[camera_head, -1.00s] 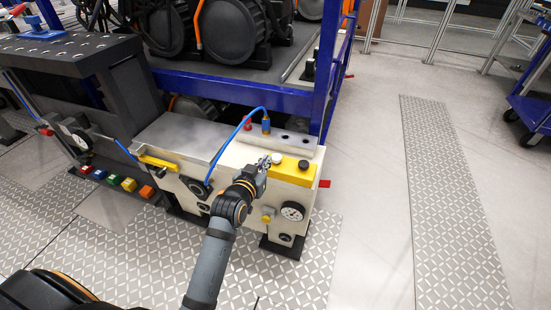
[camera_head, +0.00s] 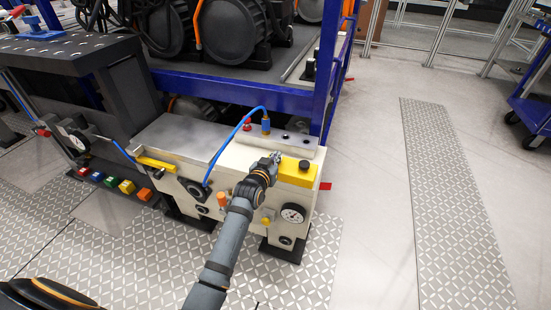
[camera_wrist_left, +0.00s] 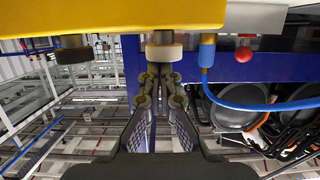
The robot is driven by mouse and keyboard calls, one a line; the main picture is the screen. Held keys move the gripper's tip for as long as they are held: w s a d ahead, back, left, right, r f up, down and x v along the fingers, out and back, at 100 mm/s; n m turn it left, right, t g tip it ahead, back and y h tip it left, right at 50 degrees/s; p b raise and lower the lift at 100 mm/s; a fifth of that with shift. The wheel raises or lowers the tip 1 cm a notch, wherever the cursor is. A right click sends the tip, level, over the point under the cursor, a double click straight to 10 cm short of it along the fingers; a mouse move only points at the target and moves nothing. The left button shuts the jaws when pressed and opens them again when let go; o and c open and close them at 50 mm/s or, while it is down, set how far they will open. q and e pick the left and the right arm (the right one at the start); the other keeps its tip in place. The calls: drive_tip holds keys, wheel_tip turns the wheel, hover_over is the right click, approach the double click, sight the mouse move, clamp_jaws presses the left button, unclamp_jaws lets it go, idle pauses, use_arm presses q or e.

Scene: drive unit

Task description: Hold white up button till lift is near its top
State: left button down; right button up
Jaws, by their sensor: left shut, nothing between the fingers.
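The white button (camera_wrist_left: 164,52) sits on the yellow panel (camera_wrist_left: 110,18) in the left wrist view. My left gripper (camera_wrist_left: 160,72) is shut and empty, its fingertips right at the white button's face; I cannot tell whether they press it in. In the head view my left gripper (camera_head: 277,158) covers the white button. A black button (camera_head: 304,165) is uncovered to its right, and it also shows in the left wrist view (camera_wrist_left: 73,54). Behind the cream control box (camera_head: 240,165) stands a blue frame (camera_head: 235,88) carrying dark motors; which part is the lift is unclear. My right gripper is out of view.
A blue hose (camera_head: 222,140) arcs over the box to a blue fitting (camera_head: 266,125). A red knob (camera_head: 247,126) stands beside it. The floor to the right is clear up to a blue cart (camera_head: 535,110).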

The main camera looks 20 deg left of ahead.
use_arm(q)
wheel_tip(320, 180, down, 2)
drive_tip(key=shift+s+f, duration=0.1)
drive_tip(key=shift+f, duration=0.15)
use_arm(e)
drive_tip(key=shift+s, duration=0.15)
use_arm(q)
drive_tip(key=shift+s+f, duration=0.15)
drive_tip(key=shift+f, duration=0.05)
idle(0.4)
idle(3.0)
drive_tip(key=shift+r, duration=0.2)
drive_tip(key=r+p, duration=0.4)
drive_tip(key=shift+w+r, duration=0.2)
drive_tip(key=shift+r, duration=0.2)
drive_tip(key=p+v, duration=0.1)
drive_tip(key=v, duration=0.9)
drive_tip(key=shift+p, duration=0.3)
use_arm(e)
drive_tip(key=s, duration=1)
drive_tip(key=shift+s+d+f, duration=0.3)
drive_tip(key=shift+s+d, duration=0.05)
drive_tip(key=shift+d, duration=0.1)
